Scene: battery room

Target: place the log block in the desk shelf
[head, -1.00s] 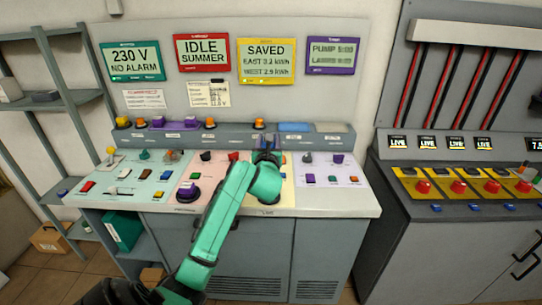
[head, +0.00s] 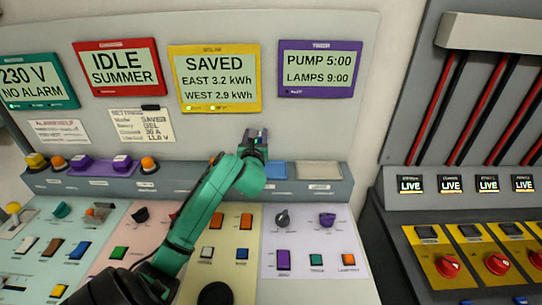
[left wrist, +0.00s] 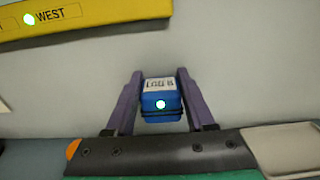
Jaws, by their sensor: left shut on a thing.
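My left gripper (head: 254,143) is in front of the upright back panel, over the raised ledge (head: 180,180) at the back of the desk. In the left wrist view its two purple fingers (left wrist: 160,105) are shut on a small blue block (left wrist: 161,112). The block has a white label with upside-down writing that looks like LOG and a bright green dot. It is held up close to the panel. In the head view the block is mostly hidden by the gripper. I cannot tell which part is the desk shelf. My right gripper is out of view.
A blue pad (head: 278,171) and a grey pad (head: 318,170) lie on the ledge right of the gripper. A yellow-framed display (head: 215,106) is above left. Knobs and switches cover the sloping desk (head: 335,285). A grey cabinet with red switches (head: 446,262) stands right.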

